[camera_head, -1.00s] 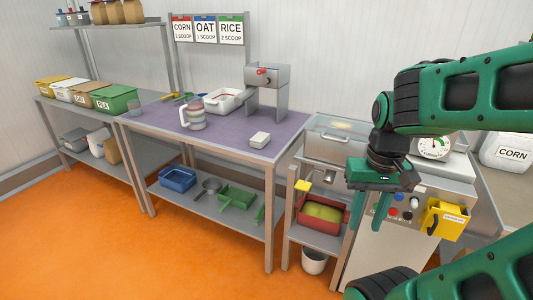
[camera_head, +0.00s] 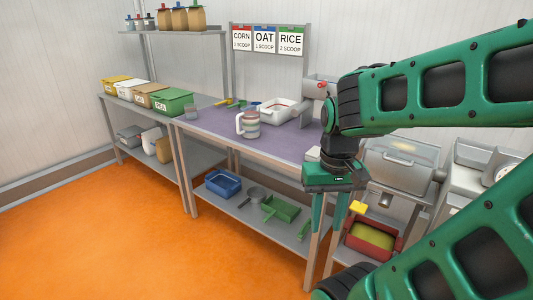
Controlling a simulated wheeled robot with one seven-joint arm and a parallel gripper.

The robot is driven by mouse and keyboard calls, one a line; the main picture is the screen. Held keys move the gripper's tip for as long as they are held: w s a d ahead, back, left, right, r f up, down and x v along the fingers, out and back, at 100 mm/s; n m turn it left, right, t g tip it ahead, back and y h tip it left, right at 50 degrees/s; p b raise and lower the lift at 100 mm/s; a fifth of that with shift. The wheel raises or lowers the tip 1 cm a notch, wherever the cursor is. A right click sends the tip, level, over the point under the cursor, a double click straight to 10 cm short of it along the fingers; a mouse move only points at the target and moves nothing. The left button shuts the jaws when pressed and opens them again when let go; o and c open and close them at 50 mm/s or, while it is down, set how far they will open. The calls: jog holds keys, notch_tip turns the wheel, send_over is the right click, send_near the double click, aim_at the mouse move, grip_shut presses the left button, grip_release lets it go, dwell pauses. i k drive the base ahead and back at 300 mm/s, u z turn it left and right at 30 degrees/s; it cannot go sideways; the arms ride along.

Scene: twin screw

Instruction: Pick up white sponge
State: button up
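A small white block, which looks like the white sponge (camera_head: 313,153), lies near the front right of the purple tabletop (camera_head: 215,136). My arm and gripper hide part of it in the head view. My gripper (camera_head: 329,222) points down in front of the table's right end, with its two green fingers apart and nothing between them. It appears nearer to the camera than the block and does not touch it.
Lidded bins (camera_head: 163,100) line the left bench. A blue tub (camera_head: 222,182) sits on the lower shelf. A red bin (camera_head: 372,240) is at right. Orange floor (camera_head: 110,235) is open in front.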

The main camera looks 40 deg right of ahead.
aim_at(313, 154)
jog(key=u, duration=0.15)
jog(key=i, duration=1)
jog(key=z, duration=0.6)
jog(key=i, duration=0.45)
jog(key=z, duration=0.3)
